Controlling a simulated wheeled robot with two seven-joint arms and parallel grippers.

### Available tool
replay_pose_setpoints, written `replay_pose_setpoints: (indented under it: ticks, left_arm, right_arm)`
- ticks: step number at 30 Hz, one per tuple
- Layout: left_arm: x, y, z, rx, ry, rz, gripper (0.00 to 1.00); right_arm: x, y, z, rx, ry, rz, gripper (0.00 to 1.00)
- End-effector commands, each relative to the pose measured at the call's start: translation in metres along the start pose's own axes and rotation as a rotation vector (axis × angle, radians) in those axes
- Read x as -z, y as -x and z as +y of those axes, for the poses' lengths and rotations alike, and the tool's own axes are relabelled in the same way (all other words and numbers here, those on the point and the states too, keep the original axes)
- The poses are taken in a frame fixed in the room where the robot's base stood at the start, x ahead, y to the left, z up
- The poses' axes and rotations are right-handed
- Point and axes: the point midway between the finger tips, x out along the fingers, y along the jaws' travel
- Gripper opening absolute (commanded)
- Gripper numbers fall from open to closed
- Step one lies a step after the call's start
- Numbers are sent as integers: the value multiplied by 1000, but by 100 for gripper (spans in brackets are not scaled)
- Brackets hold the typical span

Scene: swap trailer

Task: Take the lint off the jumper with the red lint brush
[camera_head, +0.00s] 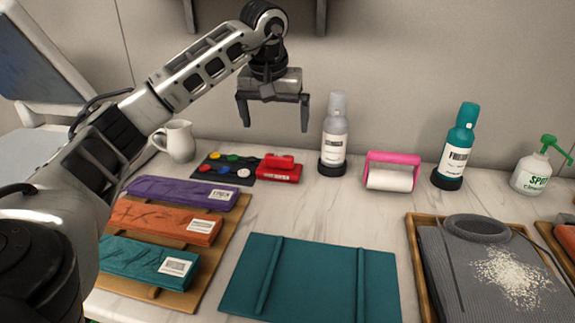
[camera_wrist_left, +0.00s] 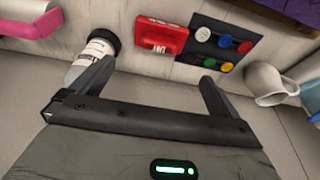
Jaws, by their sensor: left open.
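The red lint brush (camera_head: 279,169) lies on the counter near the back wall, at the right end of a dark board of coloured discs. It shows a pale label, and it is also in the left wrist view (camera_wrist_left: 160,38). My left gripper (camera_head: 275,126) is open and empty, above the brush, with its fingers pointing down; its fingers also show in the left wrist view (camera_wrist_left: 157,70). The grey jumper (camera_head: 452,270) lies in a wooden tray (camera_head: 414,252) at the right. A patch of white lint (camera_head: 513,274) covers part of it. My right gripper is not in view.
A grey bottle (camera_head: 334,138) stands just right of the brush. A pink-handled roller (camera_head: 391,172), a teal bottle (camera_head: 458,148) and a spray bottle (camera_head: 531,172) are farther right. A white jug (camera_head: 179,142) stands left. Folded packs and a teal mat (camera_head: 310,281) lie in front.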

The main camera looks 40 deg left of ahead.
Motion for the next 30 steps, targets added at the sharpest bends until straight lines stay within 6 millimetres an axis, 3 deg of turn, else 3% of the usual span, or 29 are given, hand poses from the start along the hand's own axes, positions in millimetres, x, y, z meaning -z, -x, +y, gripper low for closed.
replay_pose_setpoints:
  ticks: [3, 9, 17, 24, 30]
  left_arm:
    - [-2, -30, 0, 2, -1, -6, 100]
    - [-1, -65, 1, -1, -1, -4, 100]
    - [0, -84, 1, 0, -1, -3, 100]
    - [0, -119, 3, -1, -1, -4, 100]
    - [0, -129, 2, -1, -1, 0, 100]
  right_arm:
    - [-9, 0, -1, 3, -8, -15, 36]
    - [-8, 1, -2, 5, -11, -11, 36]
    - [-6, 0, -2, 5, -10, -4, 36]
    - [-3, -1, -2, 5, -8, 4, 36]
    - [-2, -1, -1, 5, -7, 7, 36]
